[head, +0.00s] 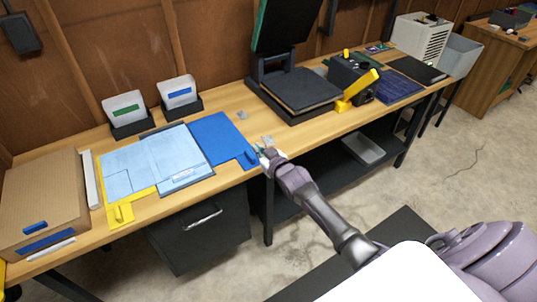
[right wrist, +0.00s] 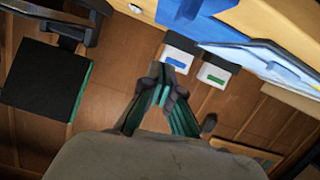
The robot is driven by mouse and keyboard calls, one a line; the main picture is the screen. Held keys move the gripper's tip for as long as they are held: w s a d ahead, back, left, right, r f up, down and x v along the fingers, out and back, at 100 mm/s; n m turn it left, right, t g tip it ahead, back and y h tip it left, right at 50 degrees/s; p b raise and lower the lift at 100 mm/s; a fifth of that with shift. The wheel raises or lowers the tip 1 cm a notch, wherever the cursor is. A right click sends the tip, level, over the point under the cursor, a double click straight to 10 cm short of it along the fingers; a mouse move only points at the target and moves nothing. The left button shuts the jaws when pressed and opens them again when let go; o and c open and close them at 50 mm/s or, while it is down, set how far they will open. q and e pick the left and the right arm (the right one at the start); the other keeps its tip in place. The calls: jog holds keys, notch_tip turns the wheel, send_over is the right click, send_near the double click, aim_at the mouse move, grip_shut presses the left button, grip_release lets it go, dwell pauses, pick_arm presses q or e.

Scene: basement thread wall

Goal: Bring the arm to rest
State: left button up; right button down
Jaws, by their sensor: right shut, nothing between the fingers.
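My right arm (head: 322,210) reaches from the lower right to the front edge of the long wooden workbench (head: 252,130). My left gripper is not in view.
A black press with a raised lid (head: 298,93) stands right of the gripper. A blue mat (head: 213,138) and light blue fabric (head: 150,160) lie to the left. Two labelled bins (head: 126,110) stand behind. A dark drawer unit (head: 205,235) is below the bench; open floor lies in front.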

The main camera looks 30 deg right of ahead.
jog(key=v, duration=0.5)
jog(key=s+a+f+g, duration=0.1)
jog(key=s+f+g, duration=0.1)
jog(key=s+f, duration=0.7)
jog(key=s+a+f+g, duration=0.1)
jog(key=s+f+g, duration=0.3)
jog(key=f, duration=0.8)
jog(key=s+f+g, duration=0.1)
jog(key=s+f, duration=0.6)
jog(key=f, duration=0.4)
jog(key=s+a+f+g, duration=0.2)
jog(key=s+f, duration=0.2)
jog(key=s, duration=0.6)
jog(key=s+a+f+g, duration=0.1)
jog(key=s+f, duration=0.4)
jog(key=s, duration=0.6)
jog(key=s+a+f+n+g, duration=0.1)
jog(key=s+f+g, duration=0.3)
jog(key=s, duration=0.7)
jog(key=shift+s+a+f, duration=0.25)
jog(key=shift+a+f, duration=0.3)
jog(key=shift+a, duration=0.3)
